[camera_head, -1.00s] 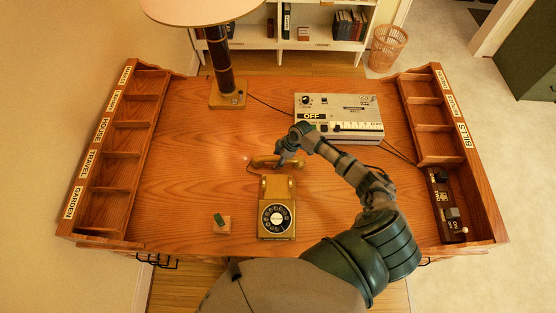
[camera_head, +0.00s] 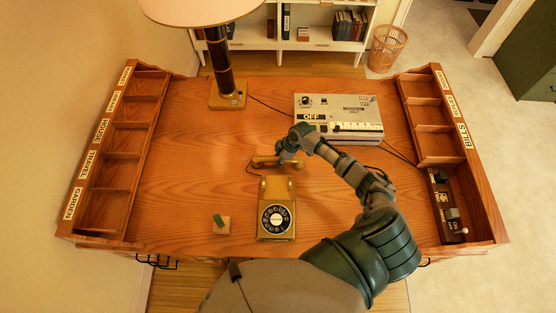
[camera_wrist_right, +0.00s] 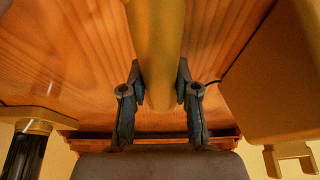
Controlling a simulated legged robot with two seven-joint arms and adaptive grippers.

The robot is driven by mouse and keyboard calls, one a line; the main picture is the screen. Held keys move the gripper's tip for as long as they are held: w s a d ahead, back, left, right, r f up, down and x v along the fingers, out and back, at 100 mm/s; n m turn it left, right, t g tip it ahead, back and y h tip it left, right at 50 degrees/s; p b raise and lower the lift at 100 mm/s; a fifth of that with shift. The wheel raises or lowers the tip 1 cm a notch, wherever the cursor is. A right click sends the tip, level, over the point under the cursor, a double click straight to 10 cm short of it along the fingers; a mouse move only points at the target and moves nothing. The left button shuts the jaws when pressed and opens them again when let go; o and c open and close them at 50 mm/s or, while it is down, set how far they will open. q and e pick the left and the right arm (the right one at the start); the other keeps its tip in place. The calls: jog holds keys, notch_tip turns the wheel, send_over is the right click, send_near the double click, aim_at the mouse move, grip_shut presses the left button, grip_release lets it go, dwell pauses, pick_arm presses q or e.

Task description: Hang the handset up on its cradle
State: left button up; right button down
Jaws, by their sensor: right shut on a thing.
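The handset (camera_head: 264,163) is a brass-coloured bar held just behind the telephone in the head view. My right gripper (camera_head: 284,157) is shut on it. In the right wrist view the handset (camera_wrist_right: 157,50) runs between the two fingers of my right gripper (camera_wrist_right: 160,92). The brass telephone (camera_head: 276,222) has a black rotary dial and stands near the front of the desk. Its cradle (camera_head: 277,184) at the back of the body is empty. The handset is apart from the cradle. My left gripper is not in view.
A small wooden block (camera_head: 221,226) with a green top stands left of the telephone. A grey machine (camera_head: 339,113) marked OFF stands behind my right arm. A lamp (camera_head: 227,98) stands at the back left. Pigeonholes line both sides. The desk's left middle is clear.

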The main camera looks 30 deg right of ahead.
notch_tip(320, 180, up, 9)
jog(key=shift+f, duration=0.1)
jog(key=s+a+r+p, duration=0.2)
jog(key=s+p, duration=0.1)
jog(key=s, duration=0.1)
jog(key=s+a+r+p, duration=0.2)
jog(key=s+a+p, duration=0.1)
jog(key=s, duration=0.1)
jog(key=s+a+r+p, duration=0.2)
jog(key=s+p, duration=0.1)
jog(key=s, duration=0.1)
jog(key=shift+a+r, duration=0.2)
jog(key=shift+r, duration=0.2)
